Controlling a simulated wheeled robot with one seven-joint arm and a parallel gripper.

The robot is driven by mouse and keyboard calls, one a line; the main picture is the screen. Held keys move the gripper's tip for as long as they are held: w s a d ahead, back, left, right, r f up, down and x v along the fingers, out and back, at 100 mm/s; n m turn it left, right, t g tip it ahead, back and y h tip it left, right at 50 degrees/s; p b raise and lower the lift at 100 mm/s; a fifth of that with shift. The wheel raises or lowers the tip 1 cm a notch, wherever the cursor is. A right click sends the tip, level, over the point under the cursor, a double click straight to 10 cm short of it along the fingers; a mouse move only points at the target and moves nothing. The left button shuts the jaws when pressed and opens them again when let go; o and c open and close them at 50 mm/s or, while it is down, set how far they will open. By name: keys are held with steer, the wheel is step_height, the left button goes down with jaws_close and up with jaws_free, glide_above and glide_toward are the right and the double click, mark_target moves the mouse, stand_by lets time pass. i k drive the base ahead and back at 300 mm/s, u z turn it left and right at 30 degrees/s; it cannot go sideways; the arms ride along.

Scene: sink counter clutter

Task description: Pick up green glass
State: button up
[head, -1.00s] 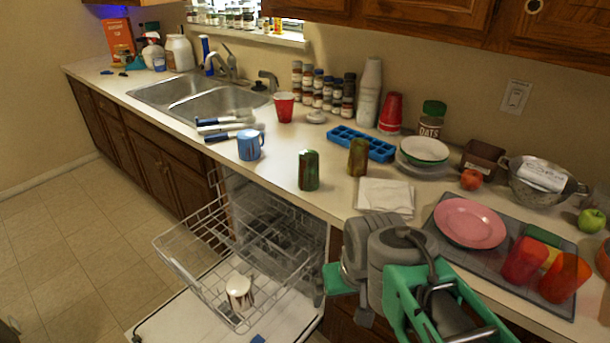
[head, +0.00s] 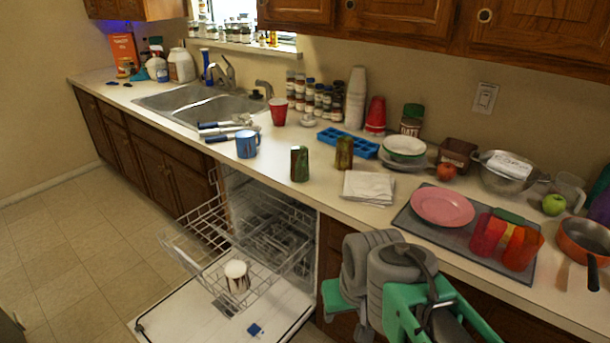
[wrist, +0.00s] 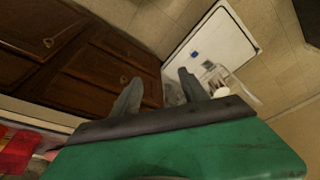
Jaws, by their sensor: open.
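A green and brown mottled glass (head: 299,163) stands upright on the counter above the open dishwasher in the head view. A similar, browner glass (head: 344,152) stands just behind it to the right. I cannot tell for certain which is the green glass; the nearer one looks greener. My gripper is open and empty in the wrist view (wrist: 160,92), with its two grey fingers apart, facing the cabinet fronts and dishwasher door. Neither glass is recognisable in the wrist view. In the head view my arm is in front of the counter, right of the dishwasher, its fingertips not clearly visible.
The dishwasher door (head: 190,318) is open, with its rack (head: 205,240) pulled out. A blue mug (head: 247,145), blue ice tray (head: 347,142) and white napkins (head: 369,188) surround the glasses. A pink plate (head: 442,206) and translucent red and orange cups (head: 521,248) are at right.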

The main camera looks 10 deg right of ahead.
mark_target(299, 163)
steer(key=z, duration=0.65)
steer(key=i, duration=0.65)
steer(key=u, duration=2.95)
